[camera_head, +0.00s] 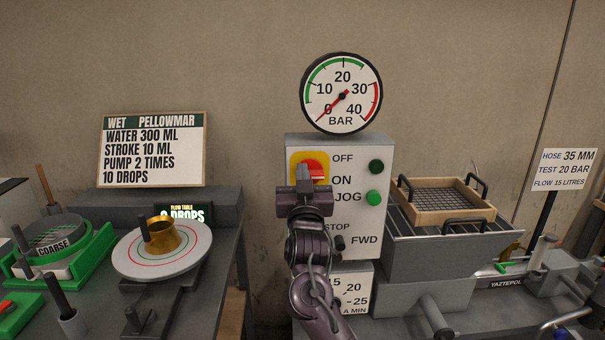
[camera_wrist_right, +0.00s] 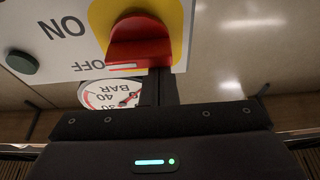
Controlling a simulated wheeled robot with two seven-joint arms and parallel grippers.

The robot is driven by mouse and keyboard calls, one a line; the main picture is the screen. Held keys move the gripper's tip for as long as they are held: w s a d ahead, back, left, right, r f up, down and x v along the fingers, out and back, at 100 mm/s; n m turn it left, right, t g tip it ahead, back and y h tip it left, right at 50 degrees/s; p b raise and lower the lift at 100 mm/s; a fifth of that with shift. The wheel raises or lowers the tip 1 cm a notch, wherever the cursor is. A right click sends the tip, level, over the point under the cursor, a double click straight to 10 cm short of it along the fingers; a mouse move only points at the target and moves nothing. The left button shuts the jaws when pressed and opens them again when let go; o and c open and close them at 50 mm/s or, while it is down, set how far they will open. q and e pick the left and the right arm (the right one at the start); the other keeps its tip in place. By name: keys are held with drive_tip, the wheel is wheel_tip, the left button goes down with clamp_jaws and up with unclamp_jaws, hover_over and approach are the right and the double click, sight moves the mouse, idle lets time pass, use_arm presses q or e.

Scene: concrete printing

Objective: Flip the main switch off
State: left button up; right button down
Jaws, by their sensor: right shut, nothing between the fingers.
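The main switch is a red knob (camera_head: 316,167) on a yellow plate, at the upper left of a grey control box (camera_head: 345,146). OFF is printed to its upper right and ON to its lower right. My right gripper (camera_head: 303,181) is in front of the switch and hides its lower part. In the right wrist view, the red knob (camera_wrist_right: 140,40) is just beyond the shut fingers of my right gripper (camera_wrist_right: 157,85), on the side by the OFF label. The fingers hold nothing; whether they touch the knob is unclear. My left gripper is out of view.
A pressure gauge (camera_head: 341,94) stands above the box, its needle near 0. Two green lamps, one dark (camera_head: 376,167) and one brighter (camera_head: 374,197), are on the box's right. A sieve tray (camera_head: 445,200) stands right; a flow table (camera_head: 135,262) stands left.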

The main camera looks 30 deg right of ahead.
drive_tip(key=shift+f+n+y+p, duration=0.15)
drive_tip(key=shift+n+y+p, duration=0.25)
drive_tip(key=shift+n, duration=0.8)
drive_tip(key=n+y+p, duration=0.1)
drive_tip(key=n, duration=0.1)
drive_tip(key=n+t+y+p, duration=0.1)
drive_tip(key=n, duration=0.1)
drive_tip(key=shift+w+a+f+n, duration=0.1)
drive_tip(key=shift+a+f+n, duration=0.1)
drive_tip(key=shift+n, duration=0.1)
drive_tip(key=f+n+y+p, duration=0.1)
drive_tip(key=n+p, duration=0.1)
drive_tip(key=n, duration=0.2)
drive_tip(key=n+g+y+p, duration=0.1)
drive_tip(key=n+y+p, duration=0.1)
drive_tip(key=n, duration=0.3)
drive_tip(key=f+n+y+p, duration=0.1)
drive_tip(key=n+p, duration=0.2)
drive_tip(key=n, duration=0.1)
drive_tip(key=shift+d+f+n+g+y, duration=0.3)
drive_tip(key=shift+d+f+n+g, duration=0.05)
drive_tip(key=shift+d+n+g, duration=0.05)
drive_tip(key=shift+s, duration=0.2)
